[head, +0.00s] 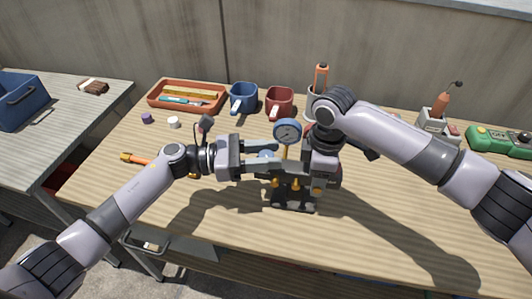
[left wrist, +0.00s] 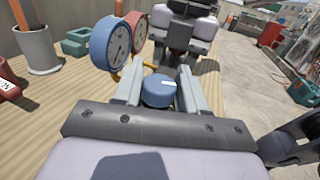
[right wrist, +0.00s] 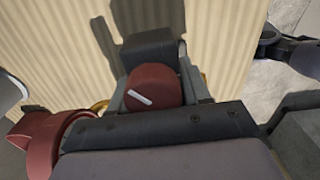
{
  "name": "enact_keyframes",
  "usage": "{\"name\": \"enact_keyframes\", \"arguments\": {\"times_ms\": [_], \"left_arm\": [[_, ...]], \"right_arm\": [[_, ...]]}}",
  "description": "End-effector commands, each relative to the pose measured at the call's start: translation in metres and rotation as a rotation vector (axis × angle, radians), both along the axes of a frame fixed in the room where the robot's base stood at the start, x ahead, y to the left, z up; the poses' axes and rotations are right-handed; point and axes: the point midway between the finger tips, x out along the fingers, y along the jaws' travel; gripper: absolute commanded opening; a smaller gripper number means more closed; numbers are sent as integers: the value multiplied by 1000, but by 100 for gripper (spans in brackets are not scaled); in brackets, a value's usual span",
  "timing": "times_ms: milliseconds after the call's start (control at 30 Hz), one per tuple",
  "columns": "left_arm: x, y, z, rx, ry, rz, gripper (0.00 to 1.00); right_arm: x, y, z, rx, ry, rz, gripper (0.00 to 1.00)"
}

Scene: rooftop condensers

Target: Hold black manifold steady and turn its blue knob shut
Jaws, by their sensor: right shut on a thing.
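The black manifold (head: 294,207) stands on the wooden workbench with brass fittings at its front and a blue gauge (head: 287,132) on top. Its blue knob (left wrist: 158,91), with a white mark, sits between the fingers of my left gripper (left wrist: 159,82); it also shows in the head view (head: 266,154). The left fingers are apart, one on each side of the knob; contact is hard to tell. My right gripper (head: 316,170) is shut on the manifold from the opposite side. In the right wrist view a red knob (right wrist: 152,88) lies between its fingers. My grippers hide much of the manifold body.
A green meter (head: 490,140) lies at the right. An orange-handled tool (head: 135,158) lies near my left forearm. The front right bench is clear.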

Motion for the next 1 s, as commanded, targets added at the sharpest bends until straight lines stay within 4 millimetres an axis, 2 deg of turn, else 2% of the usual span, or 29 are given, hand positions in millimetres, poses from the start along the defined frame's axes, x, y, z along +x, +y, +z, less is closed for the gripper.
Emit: {"name": "enact_keyframes", "arguments": {"times_ms": [167,700,1000], "left_arm": [[1,0,0,0,0,-18,11],[1,0,0,1,0,-263,11],[0,1,0,0,-1,-284,11]], "right_arm": [[1,0,1,1,-1,0,0],[0,0,1,1,-1,1,0],[0,0,1,1,-1,2,0]]}}
